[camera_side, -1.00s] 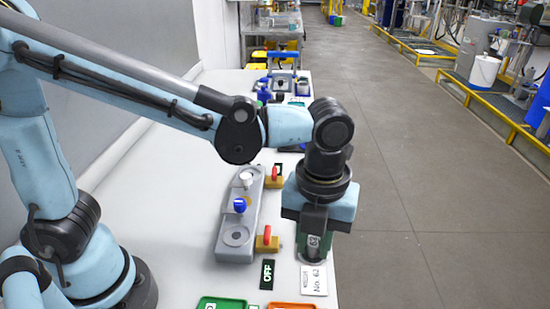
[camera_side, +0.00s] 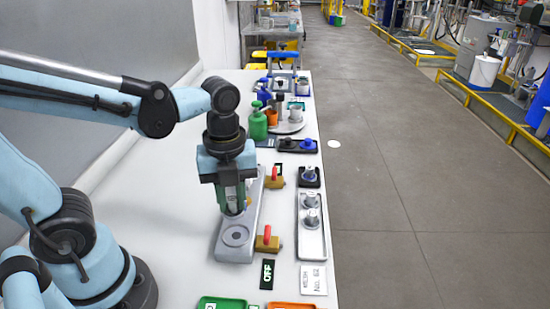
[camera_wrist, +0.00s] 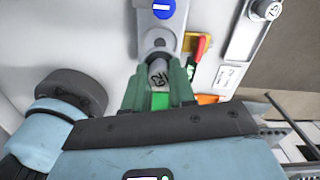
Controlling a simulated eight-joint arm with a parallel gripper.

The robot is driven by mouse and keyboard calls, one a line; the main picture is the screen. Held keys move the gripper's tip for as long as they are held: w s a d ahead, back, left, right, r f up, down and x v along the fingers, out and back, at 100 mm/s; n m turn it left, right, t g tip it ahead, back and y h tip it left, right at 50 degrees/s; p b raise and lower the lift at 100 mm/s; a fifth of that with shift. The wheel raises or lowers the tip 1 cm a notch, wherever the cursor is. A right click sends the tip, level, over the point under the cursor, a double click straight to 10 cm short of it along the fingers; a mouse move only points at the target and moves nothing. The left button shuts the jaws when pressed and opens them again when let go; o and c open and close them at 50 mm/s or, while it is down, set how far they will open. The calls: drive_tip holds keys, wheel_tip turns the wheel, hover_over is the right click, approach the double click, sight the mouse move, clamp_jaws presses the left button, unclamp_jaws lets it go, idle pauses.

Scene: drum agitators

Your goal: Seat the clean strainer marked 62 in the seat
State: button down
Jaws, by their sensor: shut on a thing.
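My gripper (camera_side: 232,200) points down over the grey seat base (camera_side: 233,250) in the side view, above and behind its round front seat (camera_side: 236,236). In the wrist view, its green fingers are shut on a small grey strainer (camera_wrist: 158,74). A dark mark on the strainer's top looks like 62, though it is turned and small. The strainer is mostly hidden by the fingers in the side view. The front seat looks empty. A blue cap on the base shows in the wrist view (camera_wrist: 163,9); my gripper covers it in the side view.
Yellow valves with red handles (camera_side: 267,240) stand beside the base. An OFF plate (camera_side: 267,273), a No. 62 card (camera_side: 313,280), a green tray (camera_side: 220,303) and an orange tray (camera_side: 292,306) lie in front.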

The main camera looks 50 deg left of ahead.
drive_tip(key=shift+f, duration=2.9)
drive_tip(key=shift+f, duration=0.45)
drive_tip(key=c, duration=0.8)
unclamp_jaws()
drive_tip(key=shift+c, duration=0.2)
drive_tip(key=o, duration=0.3)
drive_tip(key=shift+r, duration=0.2)
drive_tip(key=shift+r, duration=3.6)
